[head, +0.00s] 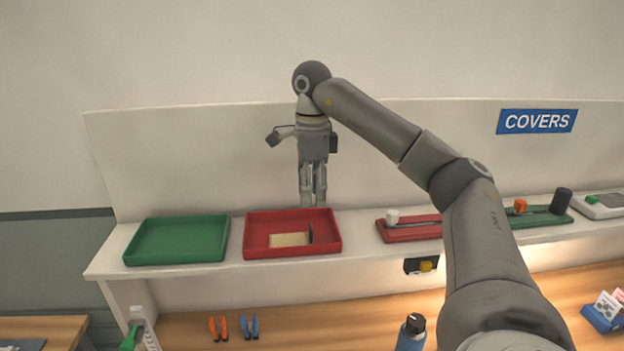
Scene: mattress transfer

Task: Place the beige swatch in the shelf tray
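A beige swatch (289,239) lies flat in the red tray (334,243) on the shelf. A small dark upright thing stands at the swatch's right end; it is too small to make out. My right gripper (313,203) points down at the back edge of the red tray in the picture, apart from the swatch. Its two fingers look close together, with nothing visible held between them, but how far they are open is unclear. My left gripper is not in view.
A green tray (178,241) stands empty to the left on the shelf (361,257). Red (410,228) and green tool boards (541,219) are to the right. Below, orange pliers (218,328), blue pliers (250,327) and a blue bottle (410,340) are on the wooden bench.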

